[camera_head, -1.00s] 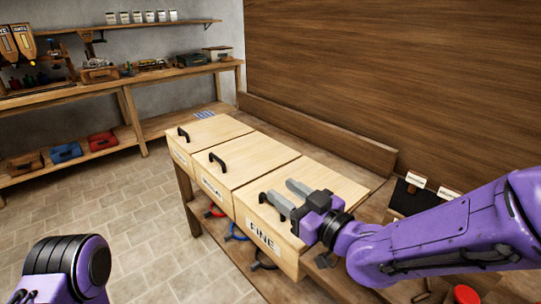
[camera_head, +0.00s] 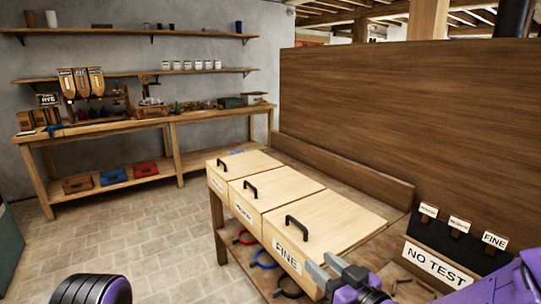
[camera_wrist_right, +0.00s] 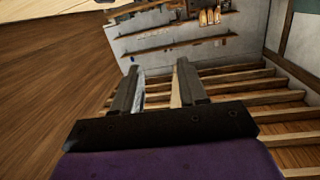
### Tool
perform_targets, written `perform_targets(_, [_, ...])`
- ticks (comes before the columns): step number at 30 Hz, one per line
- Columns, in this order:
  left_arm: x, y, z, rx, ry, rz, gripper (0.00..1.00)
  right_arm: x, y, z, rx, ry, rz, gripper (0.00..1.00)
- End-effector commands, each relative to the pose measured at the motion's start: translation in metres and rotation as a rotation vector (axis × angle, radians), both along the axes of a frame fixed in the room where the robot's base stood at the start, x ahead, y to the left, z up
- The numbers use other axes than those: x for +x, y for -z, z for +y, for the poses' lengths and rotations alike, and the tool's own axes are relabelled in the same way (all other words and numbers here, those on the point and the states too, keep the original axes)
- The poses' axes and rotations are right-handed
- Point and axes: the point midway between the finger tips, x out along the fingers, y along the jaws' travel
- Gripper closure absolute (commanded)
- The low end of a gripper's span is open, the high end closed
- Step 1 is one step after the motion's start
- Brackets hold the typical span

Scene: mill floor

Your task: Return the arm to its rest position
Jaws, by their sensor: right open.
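My right gripper (camera_head: 326,272) shows at the lower right of the head view, beside the near corner of the bin labelled FINE (camera_head: 310,229). In the right wrist view its two fingers (camera_wrist_right: 160,88) stand apart with nothing between them. The purple right arm (camera_head: 365,288) runs off the bottom right. A purple and black part of my left arm (camera_head: 92,290) shows at the bottom left of the head view; the left gripper itself is out of the picture.
Three lidded wooden bins with black handles stand in a row on a wooden stand (camera_head: 217,229). A black board (camera_head: 458,246) with a NO TEST sign (camera_head: 434,265) is at the right. A long workbench (camera_head: 155,124) lines the back wall. The tiled floor (camera_head: 140,222) is open.

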Motion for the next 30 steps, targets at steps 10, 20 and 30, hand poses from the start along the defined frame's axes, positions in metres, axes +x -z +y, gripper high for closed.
perform_targets(10, [0.0,0.0,0.0,-0.001,0.0,0.001,0.58,-0.017,0.123,-0.043,0.07,0.209,0.324,0.58])
perform_targets(20, [-0.001,0.0,0.0,0.0,0.0,0.001,0.58,-0.157,0.32,-0.134,0.054,0.679,0.87,0.58])
perform_targets(30, [-0.001,0.0,0.0,0.0,0.0,0.001,0.58,-0.293,0.382,-0.19,-0.064,0.999,1.131,0.58])
